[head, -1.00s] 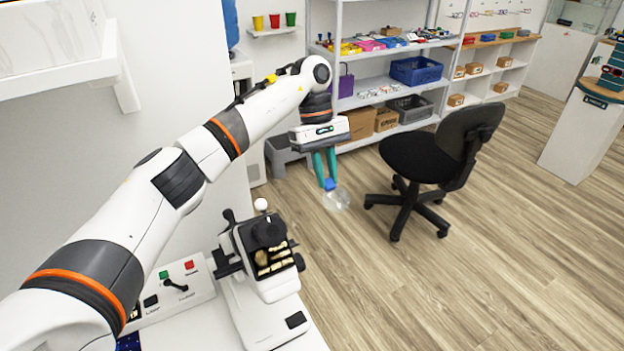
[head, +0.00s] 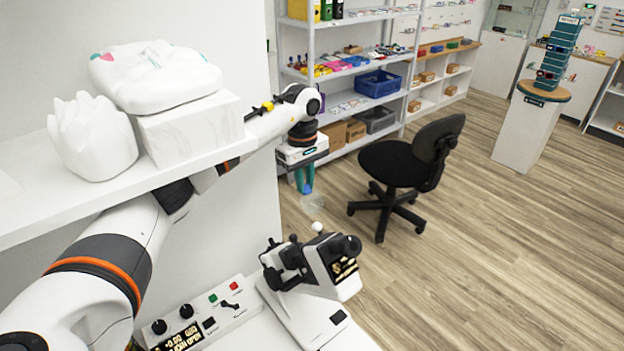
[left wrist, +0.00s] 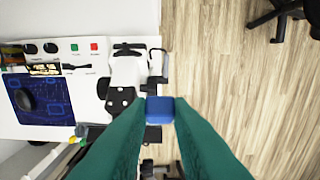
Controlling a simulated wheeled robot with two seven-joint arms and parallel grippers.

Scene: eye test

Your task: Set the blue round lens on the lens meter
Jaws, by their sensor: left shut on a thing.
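My left gripper (head: 304,186) is shut on the blue grip tab of a clear round lens (head: 312,203). The lens hangs in the air below the teal fingers, beyond the lens meter. In the left wrist view only the blue block of the lens (left wrist: 160,106) shows clearly between the fingertips. The lens meter (head: 318,318), white with black parts, stands on the white counter, nearer to the head camera than the gripper. It also shows in the left wrist view (left wrist: 124,72), left of the fingers. My right gripper is not in view.
A control box (head: 205,318) with knobs and red and green buttons sits left of the meter. A white wall shelf (head: 25,205) with a box and white models overhangs my left arm. A black office chair (head: 400,165) stands on open wood floor beyond the counter.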

